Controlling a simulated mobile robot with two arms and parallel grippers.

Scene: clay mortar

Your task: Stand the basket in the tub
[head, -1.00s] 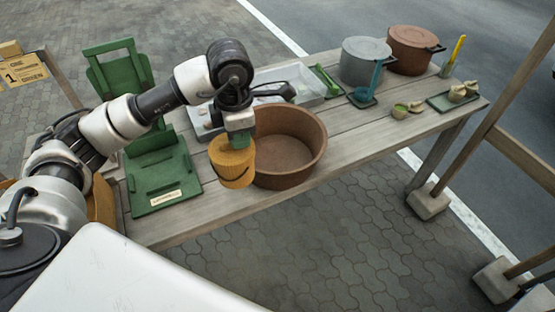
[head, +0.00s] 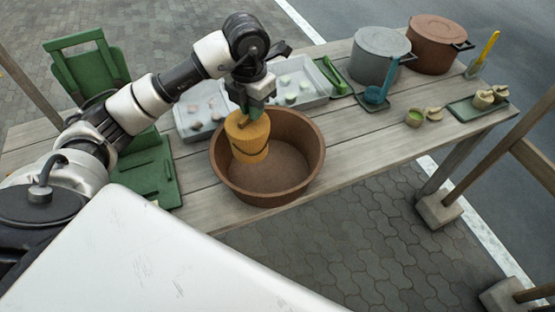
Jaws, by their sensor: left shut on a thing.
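The basket (head: 250,142) is small, yellow-orange, with a dark curved handle on its side. My left gripper (head: 250,108) is shut on it at its top and holds it upright. The tub (head: 268,187) is a wide round brown vessel on the wooden table. The basket appears over the left, rear part of the tub's opening, in front of the inner wall in the picture. I cannot tell whether its bottom touches the tub floor. My right gripper is out of the view.
A green stand (head: 152,175) is left of the tub. Grey trays with small pieces (head: 315,87) lie behind it. A grey pot (head: 378,58), a brown pot (head: 434,45) and a blue ladle (head: 376,95) stand to the right.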

